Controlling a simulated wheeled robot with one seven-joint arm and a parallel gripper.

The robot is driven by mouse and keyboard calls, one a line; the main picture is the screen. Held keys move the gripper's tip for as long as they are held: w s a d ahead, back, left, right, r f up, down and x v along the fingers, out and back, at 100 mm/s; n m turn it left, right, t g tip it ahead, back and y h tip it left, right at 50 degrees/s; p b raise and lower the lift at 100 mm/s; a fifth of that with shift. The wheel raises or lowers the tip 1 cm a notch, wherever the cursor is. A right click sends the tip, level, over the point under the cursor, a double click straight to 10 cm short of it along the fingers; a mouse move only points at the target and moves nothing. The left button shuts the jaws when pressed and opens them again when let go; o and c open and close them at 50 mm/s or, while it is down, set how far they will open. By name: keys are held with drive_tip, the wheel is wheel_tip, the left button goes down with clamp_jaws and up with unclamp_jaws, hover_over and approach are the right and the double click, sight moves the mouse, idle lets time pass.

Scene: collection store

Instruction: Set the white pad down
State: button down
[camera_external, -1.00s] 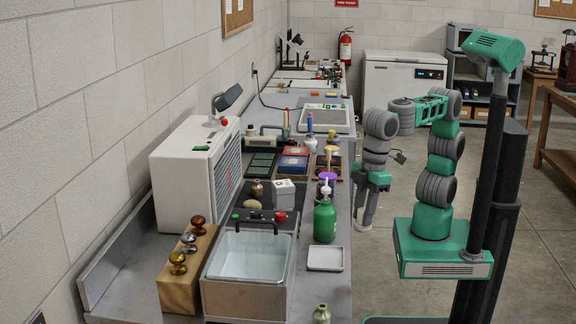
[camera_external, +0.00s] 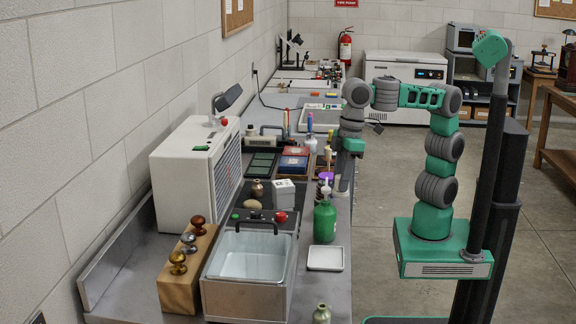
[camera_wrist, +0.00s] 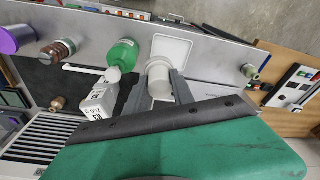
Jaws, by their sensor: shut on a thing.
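My gripper (camera_wrist: 160,82) is shut on a white round pad (camera_wrist: 159,80), which shows between the fingers in the wrist view. In the external view my gripper (camera_external: 343,188) hangs over the right edge of the bench, beyond the green bottle (camera_external: 325,222); I cannot make out the pad there. In the wrist view a white shallow tray (camera_wrist: 184,46) lies just beyond the pad, partly hidden by it. The same tray (camera_external: 325,258) lies on the bench's front right in the external view, empty.
The green bottle with a pump and a white box marked 200 g (camera_wrist: 98,103) stand close left of my gripper in the wrist view. A small bottle (camera_wrist: 248,70) stands right of the tray.

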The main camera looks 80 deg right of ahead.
drive_tip(key=w+d+m, duration=0.3)
drive_tip(key=d, duration=0.9)
drive_tip(key=w+d+m, duration=0.2)
drive_tip(key=w+d, duration=0.1)
drive_tip(key=d, duration=0.9)
drive_tip(key=s+d+m+h, duration=0.1)
drive_tip(key=s+d+m, duration=0.35)
drive_tip(key=d, duration=1.05)
drive_tip(key=w+d+f+p, duration=0.1)
drive_tip(key=w+f, duration=0.3)
drive_tip(key=f, duration=0.1)
drive_tip(key=w+d+f+p, duration=0.1)
drive_tip(key=w+d+f, duration=0.1)
drive_tip(key=w+f, duration=0.2)
drive_tip(key=w+d+f+p, duration=0.1)
drive_tip(key=w+d+f, duration=0.1)
drive_tip(key=w+f, duration=0.2)
wheel_tip(320, 180, down, 2)
drive_tip(key=shift+f+p, duration=0.1)
drive_tip(key=shift+p, duration=0.25)
drive_tip(key=shift+w+f+h, duration=0.1)
drive_tip(key=shift+f+h, duration=0.2)
drive_tip(key=shift+f, duration=1.2)
